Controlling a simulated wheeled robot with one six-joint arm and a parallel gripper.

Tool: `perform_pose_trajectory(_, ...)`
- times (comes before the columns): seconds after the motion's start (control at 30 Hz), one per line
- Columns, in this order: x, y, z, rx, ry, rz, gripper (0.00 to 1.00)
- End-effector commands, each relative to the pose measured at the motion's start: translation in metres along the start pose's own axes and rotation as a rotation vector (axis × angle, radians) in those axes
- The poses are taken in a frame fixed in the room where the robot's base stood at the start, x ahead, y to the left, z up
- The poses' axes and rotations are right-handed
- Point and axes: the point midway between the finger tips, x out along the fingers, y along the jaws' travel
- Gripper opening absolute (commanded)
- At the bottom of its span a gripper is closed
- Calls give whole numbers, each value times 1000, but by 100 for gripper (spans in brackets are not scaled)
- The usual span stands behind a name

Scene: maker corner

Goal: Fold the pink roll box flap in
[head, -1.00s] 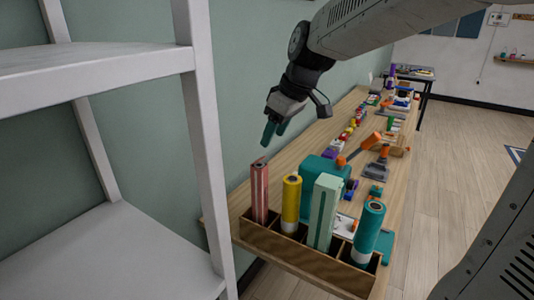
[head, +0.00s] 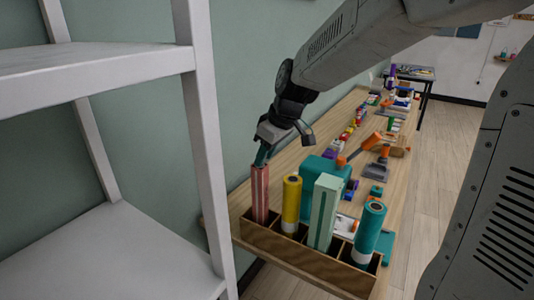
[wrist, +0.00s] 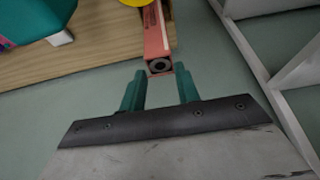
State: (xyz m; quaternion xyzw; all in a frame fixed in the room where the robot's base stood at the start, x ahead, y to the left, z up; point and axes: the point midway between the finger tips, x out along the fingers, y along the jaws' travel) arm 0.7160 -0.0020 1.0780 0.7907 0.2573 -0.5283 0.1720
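The pink roll box (head: 260,192) stands upright in the leftmost slot of the wooden holder (head: 300,262) in the head view. In the wrist view the pink roll box (wrist: 155,32) shows its end, with a dark round roll opening. Its flap is too small to make out clearly. My gripper (head: 262,158) is right at the top of the box in the head view. In the wrist view my gripper (wrist: 160,84) is open, its two teal fingers apart, with the box end just beyond and between the tips. I cannot tell whether a finger touches the box.
A yellow roll (head: 291,202), a pale green box (head: 324,212) and a teal roll (head: 368,232) stand in the other slots. A teal block (head: 325,172) is behind them. A white shelf (head: 205,150) rises close on the left. The wall runs along the bench's left side.

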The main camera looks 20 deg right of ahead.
Motion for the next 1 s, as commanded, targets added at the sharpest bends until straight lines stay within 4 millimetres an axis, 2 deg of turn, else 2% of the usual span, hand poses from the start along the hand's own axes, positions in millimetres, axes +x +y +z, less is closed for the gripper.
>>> perform_pose_trajectory(0.17, 0, 0, 0, 1, 5, -1, 9)
perform_pose_trajectory(0.5, 3, 0, 7, 2, 127, -1, 9)
perform_pose_trajectory(0.77, 3, 1, 7, 0, 131, 1, 9)
perform_pose_trajectory(0.8, 3, 1, 7, 0, 131, 1, 34)
perform_pose_trajectory(0.87, 3, 0, 7, 0, 131, 1, 51)
perform_pose_trajectory(0.9, 3, 0, 7, 0, 131, 1, 55)
perform_pose_trajectory(1.0, 3, 0, 7, 0, 131, 0, 55)
